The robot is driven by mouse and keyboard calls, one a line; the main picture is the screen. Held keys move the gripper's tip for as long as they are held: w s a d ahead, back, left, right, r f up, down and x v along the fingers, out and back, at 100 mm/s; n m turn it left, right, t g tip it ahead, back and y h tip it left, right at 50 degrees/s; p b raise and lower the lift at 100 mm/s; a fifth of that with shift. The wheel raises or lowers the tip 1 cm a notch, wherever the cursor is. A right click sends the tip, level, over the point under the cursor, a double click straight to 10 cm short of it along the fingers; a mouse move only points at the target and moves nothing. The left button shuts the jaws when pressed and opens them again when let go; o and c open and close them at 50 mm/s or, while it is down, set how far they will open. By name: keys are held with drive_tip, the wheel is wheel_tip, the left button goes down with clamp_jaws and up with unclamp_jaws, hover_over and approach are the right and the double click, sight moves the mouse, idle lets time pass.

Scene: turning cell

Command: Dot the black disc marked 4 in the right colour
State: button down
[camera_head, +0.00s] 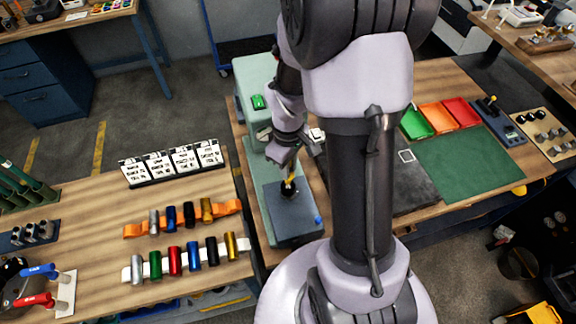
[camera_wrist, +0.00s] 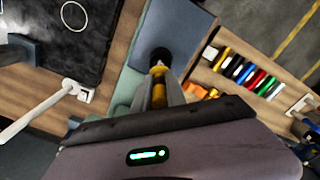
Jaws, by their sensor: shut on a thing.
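My gripper (camera_head: 288,166) is shut on a slim yellow piece (camera_head: 290,181) and points down over the blue-grey plate (camera_head: 288,225) of the green machine. In the wrist view the fingers (camera_wrist: 162,88) hold the yellow piece (camera_wrist: 158,93). A dark round piece (camera_head: 288,191) sits at its lower end; it also shows in the wrist view (camera_wrist: 160,56). I cannot tell whether it is the disc, whether the tip touches it, or read any mark on it. Four white cards (camera_head: 171,160) with black print stand on the left bench, too small to read.
Coloured cylinders lie in an orange rack (camera_head: 132,231) and a white rack (camera_head: 127,273) on the left bench. Green, orange (camera_head: 436,117) and red trays stand on the right bench, behind a bare green mat (camera_head: 470,165). A dark slab (camera_head: 414,187) lies beside the mat.

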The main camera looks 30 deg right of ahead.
drive_tip(key=shift+s+f+b, duration=0.1)
drive_tip(key=shift+f+b, duration=0.5)
idle(1.4)
drive_tip(key=shift+r, duration=0.1)
wheel_tip(320, 180, up, 7)
drive_tip(key=p, duration=0.5)
drive_tip(key=shift+p, duration=0.4)
